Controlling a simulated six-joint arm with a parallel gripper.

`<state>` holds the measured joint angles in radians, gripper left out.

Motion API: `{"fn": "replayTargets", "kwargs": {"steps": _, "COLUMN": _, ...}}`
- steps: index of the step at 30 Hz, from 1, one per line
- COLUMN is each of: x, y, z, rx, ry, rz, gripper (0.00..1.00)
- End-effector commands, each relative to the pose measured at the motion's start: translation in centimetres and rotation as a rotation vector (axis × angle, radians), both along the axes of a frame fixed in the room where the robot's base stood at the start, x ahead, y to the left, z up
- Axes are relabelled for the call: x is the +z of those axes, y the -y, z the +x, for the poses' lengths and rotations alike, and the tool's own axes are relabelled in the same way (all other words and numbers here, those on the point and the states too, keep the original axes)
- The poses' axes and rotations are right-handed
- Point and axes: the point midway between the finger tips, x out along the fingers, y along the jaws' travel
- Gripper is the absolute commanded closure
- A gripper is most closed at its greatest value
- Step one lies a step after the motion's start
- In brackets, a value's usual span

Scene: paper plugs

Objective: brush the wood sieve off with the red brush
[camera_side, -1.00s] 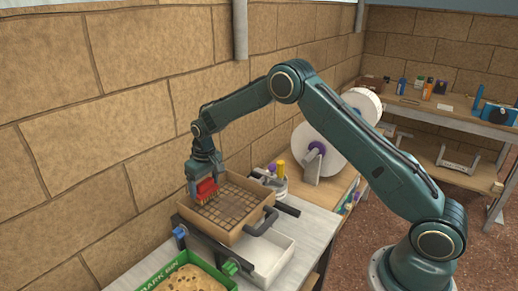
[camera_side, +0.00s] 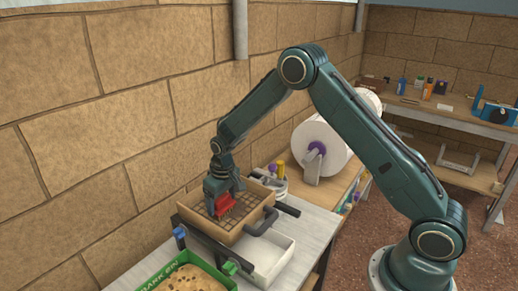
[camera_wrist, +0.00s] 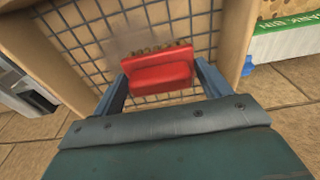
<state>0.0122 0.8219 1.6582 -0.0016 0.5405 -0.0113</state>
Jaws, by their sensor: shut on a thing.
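My gripper (camera_side: 223,192) is shut on the red brush (camera_side: 226,206), over the wood sieve. In the wrist view the red brush (camera_wrist: 158,74) sits between the two fingers of my gripper (camera_wrist: 160,84), its tan bristles pointing away toward the mesh. The wood sieve (camera_side: 249,221) is a square wooden frame with a dark grid and a dark handle on its right side. In the wrist view its wooden wall (camera_wrist: 236,45) and grid show behind the brush. I cannot tell whether the bristles touch the mesh.
A white tray (camera_side: 277,262) stands below the sieve. A green bin (camera_side: 150,281) with tan lumpy material stands in front. A cup with tools (camera_side: 281,187) and a large white roll (camera_side: 335,151) stand behind. The block wall is close on the left.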

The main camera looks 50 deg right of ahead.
Motion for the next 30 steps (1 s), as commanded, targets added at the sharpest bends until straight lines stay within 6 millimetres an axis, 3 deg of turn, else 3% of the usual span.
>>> {"fn": "replayTargets", "kwargs": {"steps": 22, "x": 0.0, "y": 0.0, "z": -6.9, "rx": 0.0, "ry": -0.003, "rz": 0.0, "gripper": 0.42}}
{"fn": "replayTargets", "kwargs": {"steps": 30, "x": 0.0, "y": 2.6, "z": -6.6, "rx": -0.003, "ry": -0.001, "rz": -0.001, "gripper": 0.42}}
